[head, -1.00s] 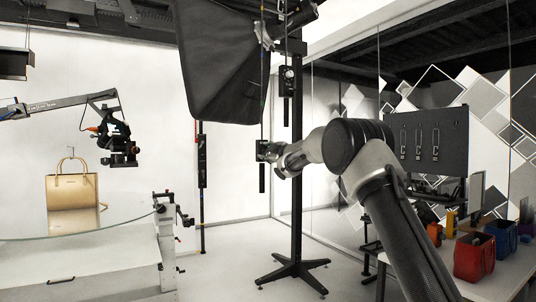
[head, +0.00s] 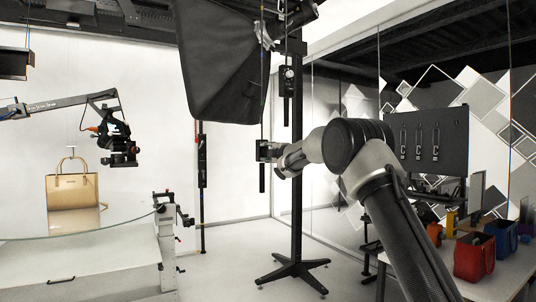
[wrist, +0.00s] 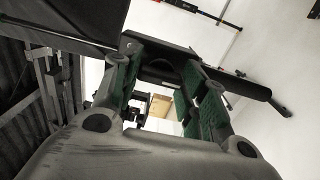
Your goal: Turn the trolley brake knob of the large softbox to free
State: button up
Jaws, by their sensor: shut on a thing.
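The large softbox (head: 225,65) is a black fabric hood at the top centre in the head view. A thin cord or rod hangs beside it, with a small dark unit at gripper height and a black cylinder (head: 262,178) below. My gripper (head: 264,151) is at this unit. In the wrist view the green-padded fingers of my gripper (wrist: 160,95) stand on either side of a dark rounded part, the trolley brake knob (wrist: 162,72), and are shut on it. The knob's marking is not readable. The black cylinder (wrist: 250,87) extends to the right there.
A black stand (head: 297,150) rises behind my gripper, with another hanging control unit (head: 288,82) on it. A table with coloured bins (head: 474,257) is at lower right.

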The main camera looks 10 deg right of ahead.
jog(key=shift+f, duration=0.15)
jog(key=o, duration=1)
jog(key=v, duration=1.2)
